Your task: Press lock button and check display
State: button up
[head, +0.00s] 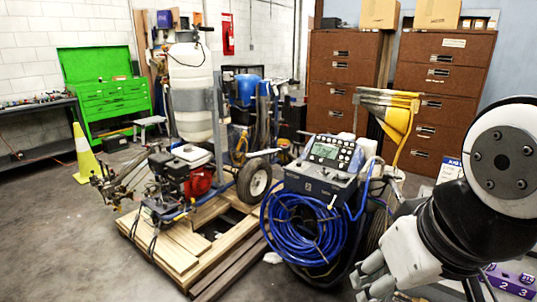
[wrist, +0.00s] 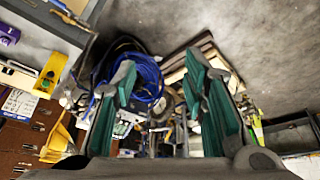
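The line striper (head: 318,188) stands right of centre in the head view, with blue hose coiled on its front. Its control panel has a small greenish display (head: 325,151) and several buttons (head: 347,158) beside it. The lock button and the display's text are too small to make out. My gripper (head: 372,285) is at the lower right, in front of the striper and apart from the panel. In the wrist view my gripper (wrist: 160,66) has its two green-padded fingers spread, with nothing held between them. The blue hose (wrist: 145,78) shows beyond the fingers.
A wooden pallet (head: 165,245) with an engine-driven machine (head: 185,175) is left of the striper. Brown filing cabinets (head: 440,85) stand behind. A yellow flag-like piece (head: 398,120) rises near the striper's right side. Open concrete floor (head: 60,240) lies at left.

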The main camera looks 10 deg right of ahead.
grip_shut()
dwell(1.1)
